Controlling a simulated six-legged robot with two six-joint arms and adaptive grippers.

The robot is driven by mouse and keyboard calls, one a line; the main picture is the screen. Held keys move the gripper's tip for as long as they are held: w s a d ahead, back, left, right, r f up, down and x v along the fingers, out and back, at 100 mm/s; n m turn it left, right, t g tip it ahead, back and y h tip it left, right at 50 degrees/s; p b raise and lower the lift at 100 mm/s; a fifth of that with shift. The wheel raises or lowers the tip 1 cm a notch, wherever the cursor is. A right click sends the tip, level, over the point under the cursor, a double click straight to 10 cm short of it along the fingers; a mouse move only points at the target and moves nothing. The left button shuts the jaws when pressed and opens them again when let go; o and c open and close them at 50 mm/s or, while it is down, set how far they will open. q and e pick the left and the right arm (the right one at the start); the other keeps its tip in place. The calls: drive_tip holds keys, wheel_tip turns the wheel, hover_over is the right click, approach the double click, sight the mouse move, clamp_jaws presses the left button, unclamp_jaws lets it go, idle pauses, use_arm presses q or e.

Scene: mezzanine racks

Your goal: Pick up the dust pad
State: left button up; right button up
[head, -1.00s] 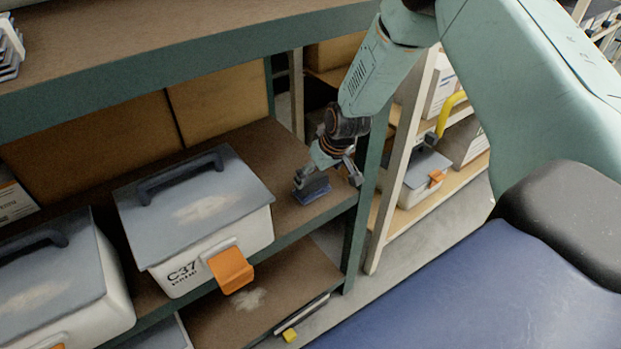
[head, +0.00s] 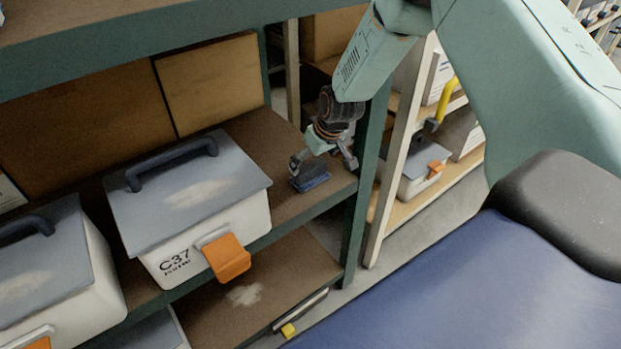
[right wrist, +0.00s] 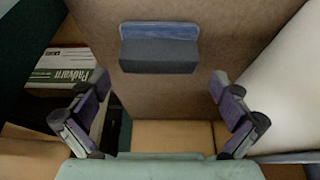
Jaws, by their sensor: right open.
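The dust pad (head: 312,178), a small block with a blue base and a dark grey upper part, lies on the brown shelf (head: 262,140) near its right end. It also shows in the right wrist view (right wrist: 158,52), at the top middle. My right gripper (head: 322,163) is just over the pad in the head view, its fingers spread and empty. In the right wrist view the two fingers (right wrist: 158,92) stand wide apart at left and right, with the pad beyond them and untouched as far as I can tell. My left gripper is not in view.
A white bin marked C37 (head: 210,232) with a grey lid and orange latch stands left of the pad on the same shelf. A green post (head: 364,170) bounds the shelf's right end.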

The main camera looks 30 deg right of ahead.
sight(310, 166)
drive_tip(key=x, duration=0.1)
drive_tip(key=b+x, duration=0.1)
drive_tip(key=x, duration=0.1)
drive_tip(key=shift+d, duration=0.2)
drive_tip(key=shift+w+a+f+b, duration=0.1)
drive_tip(key=shift+f+b, duration=0.15)
drive_tip(key=shift+b, duration=0.25)
drive_tip(key=shift+a, duration=0.1)
drive_tip(key=shift+f, duration=0.15)
drive_tip(key=c, duration=0.9)
